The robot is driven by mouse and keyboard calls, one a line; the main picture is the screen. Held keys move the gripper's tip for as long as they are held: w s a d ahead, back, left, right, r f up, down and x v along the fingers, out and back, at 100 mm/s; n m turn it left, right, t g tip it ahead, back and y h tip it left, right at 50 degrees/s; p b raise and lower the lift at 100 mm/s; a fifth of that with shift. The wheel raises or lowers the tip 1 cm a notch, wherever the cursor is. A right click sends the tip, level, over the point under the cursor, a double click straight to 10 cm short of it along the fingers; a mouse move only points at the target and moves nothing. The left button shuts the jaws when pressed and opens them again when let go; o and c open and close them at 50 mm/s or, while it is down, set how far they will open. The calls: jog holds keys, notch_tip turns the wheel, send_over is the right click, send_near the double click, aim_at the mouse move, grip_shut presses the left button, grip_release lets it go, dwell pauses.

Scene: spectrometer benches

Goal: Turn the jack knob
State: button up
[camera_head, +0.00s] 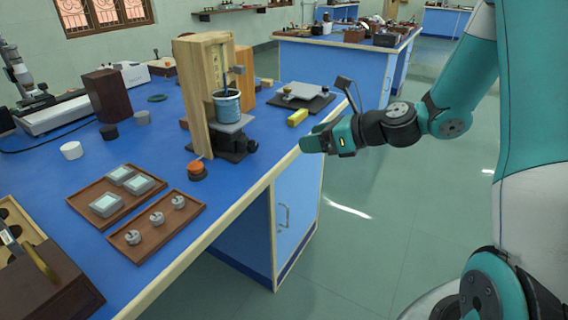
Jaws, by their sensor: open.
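A small lab jack stands near the front edge of the blue bench, beside a tall wooden stand (196,100). The jack has a grey top plate (232,122) and a dark body. A small dark round part that looks like the jack knob (251,146) is on its right side. A blue-grey cup (227,106) sits on the plate. My gripper (308,146) is to the right of the knob, apart from it, past the bench edge and pointing left toward the jack. It is open; the gap between its fingers is hard to see, and I see nothing held.
An orange-topped knob or button (197,169) stands left of the jack. A yellow block (297,117) and a dark plate (310,100) with a metal device lie behind. Wooden trays (150,243) are at front left. The floor right of the blue cabinet (298,205) is clear.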

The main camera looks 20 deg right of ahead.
jog(key=s+a+r+n+g+h+p, duration=0.1)
jog(key=s+a+r+n+g, duration=0.3)
jog(key=n, duration=0.9)
jog(key=s+a+r+n+g+h+p, duration=0.1)
jog(key=s+a+r+n+g+p, duration=0.1)
jog(key=s+a+n, duration=0.9)
jog(key=shift+s+r+n+g, duration=0.85)
jog(key=shift+s+n+g, duration=0.25)
jog(key=shift+g, duration=0.3)
jog(key=m+t+y+b, duration=0.1)
jog(key=m+t+b, duration=0.85)
jog(key=m, duration=1.65)
send_near(255, 147)
jog(key=b+x, duration=0.2)
jog(key=x, duration=0.7)
jog(key=shift+w+a+f, duration=0.1)
jog(key=shift+w+a, duration=0.05)
jog(key=shift+w, duration=0.05)
